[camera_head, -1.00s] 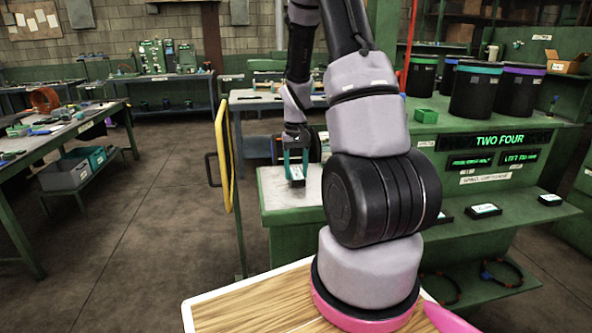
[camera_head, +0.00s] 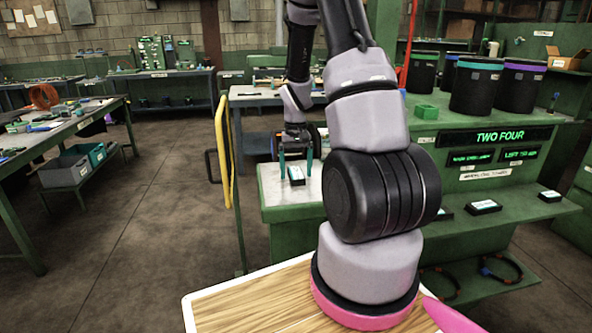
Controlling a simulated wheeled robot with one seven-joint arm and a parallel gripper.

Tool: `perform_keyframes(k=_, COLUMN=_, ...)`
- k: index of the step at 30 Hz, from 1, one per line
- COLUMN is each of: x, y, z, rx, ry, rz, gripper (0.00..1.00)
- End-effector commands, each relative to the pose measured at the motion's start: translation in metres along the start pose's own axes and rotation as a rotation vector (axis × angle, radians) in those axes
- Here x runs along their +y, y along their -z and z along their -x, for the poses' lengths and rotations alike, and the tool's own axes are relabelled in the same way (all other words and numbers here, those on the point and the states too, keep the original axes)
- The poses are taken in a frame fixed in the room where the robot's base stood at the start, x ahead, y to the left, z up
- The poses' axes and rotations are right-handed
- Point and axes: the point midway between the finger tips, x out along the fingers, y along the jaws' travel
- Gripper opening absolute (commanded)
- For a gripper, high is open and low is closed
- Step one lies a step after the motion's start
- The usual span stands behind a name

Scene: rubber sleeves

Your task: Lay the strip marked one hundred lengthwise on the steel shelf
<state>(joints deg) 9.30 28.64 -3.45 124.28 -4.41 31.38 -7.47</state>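A small black strip with a pale label (camera_head: 296,175) lies flat on the bare steel shelf (camera_head: 272,193), its longer side seeming to point away from me. The marking on its label is too small to read. My gripper (camera_head: 296,163) is just above and around the strip, its two fingers spread apart with a gap to either side of it. The gripper looks open and holds nothing. My arm hides the right part of the steel shelf.
Other black labelled strips (camera_head: 485,207) lie on the green ledge (camera_head: 515,221) at right. A yellow-edged panel (camera_head: 224,150) stands left of the shelf.

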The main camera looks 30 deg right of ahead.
Motion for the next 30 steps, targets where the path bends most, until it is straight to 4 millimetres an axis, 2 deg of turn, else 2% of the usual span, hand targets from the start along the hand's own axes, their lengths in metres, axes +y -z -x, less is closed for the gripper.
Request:
perform_keyframes(k=5, x=0.000, y=0.000, z=0.002, rx=0.001, ry=0.000, rz=0.000, gripper=0.90)
perform_keyframes(k=8, x=0.000, y=0.001, z=0.010, rx=0.004, ry=0.000, rz=0.001, gripper=0.90)
perform_keyframes(k=21, x=0.000, y=0.001, z=0.091, rx=0.003, ry=0.000, rz=0.000, gripper=0.90)
perform_keyframes(k=25, x=0.000, y=0.001, z=0.104, rx=0.002, ry=0.000, rz=0.000, gripper=0.90)
perform_keyframes(k=30, x=0.000, y=0.000, z=0.108, rx=0.000, ry=0.000, rz=0.000, gripper=0.90)
